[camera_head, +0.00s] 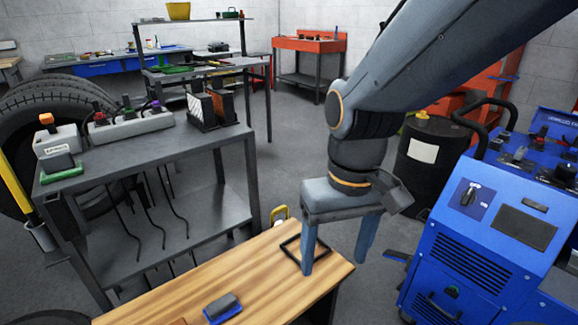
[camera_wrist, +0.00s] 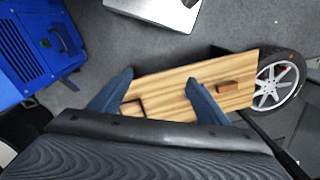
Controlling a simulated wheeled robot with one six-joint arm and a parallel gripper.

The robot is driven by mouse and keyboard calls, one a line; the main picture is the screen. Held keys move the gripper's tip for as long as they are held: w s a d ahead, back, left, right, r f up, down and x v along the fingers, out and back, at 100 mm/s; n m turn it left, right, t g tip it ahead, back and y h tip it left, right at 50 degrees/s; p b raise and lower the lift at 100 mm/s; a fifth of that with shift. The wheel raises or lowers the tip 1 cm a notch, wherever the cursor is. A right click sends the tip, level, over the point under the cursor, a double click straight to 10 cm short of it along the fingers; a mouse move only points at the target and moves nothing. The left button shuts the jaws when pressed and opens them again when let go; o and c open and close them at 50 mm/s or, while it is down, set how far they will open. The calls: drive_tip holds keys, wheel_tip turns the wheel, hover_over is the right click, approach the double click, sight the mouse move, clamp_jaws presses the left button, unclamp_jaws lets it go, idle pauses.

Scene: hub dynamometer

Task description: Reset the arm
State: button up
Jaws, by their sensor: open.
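My gripper (camera_head: 337,252) hangs from the arm at the centre right of the head view, pointing down. Its two blue fingers are wide apart with nothing between them. One finger is in front of the right end of the wooden bench top (camera_head: 262,272), the other is past its right edge. In the wrist view the gripper (camera_wrist: 158,92) also shows open, with the wooden top (camera_wrist: 170,88) below it. A thin black square frame (camera_head: 291,246) lies on the wood close to the left finger. I cannot tell the exact height of the fingertips above the wood.
A blue machine (camera_head: 480,240) stands close on the right, with a black drum (camera_head: 425,165) behind it. A grey metal table (camera_head: 150,150) with several devices stands on the left. A blue-and-black block (camera_head: 222,307) lies on the wood. A wheel (camera_wrist: 277,84) shows in the wrist view.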

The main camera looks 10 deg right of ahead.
idle(0.4)
drive_tip(key=d+r+m+p, duration=0.1)
drive_tip(key=d+r+p, duration=0.5)
drive_tip(key=p, duration=0.7)
drive_tip(key=shift+s+d+r+m+h, duration=0.2)
drive_tip(key=shift+d+r+m+h, duration=0.1)
drive_tip(key=shift+r+m, duration=0.1)
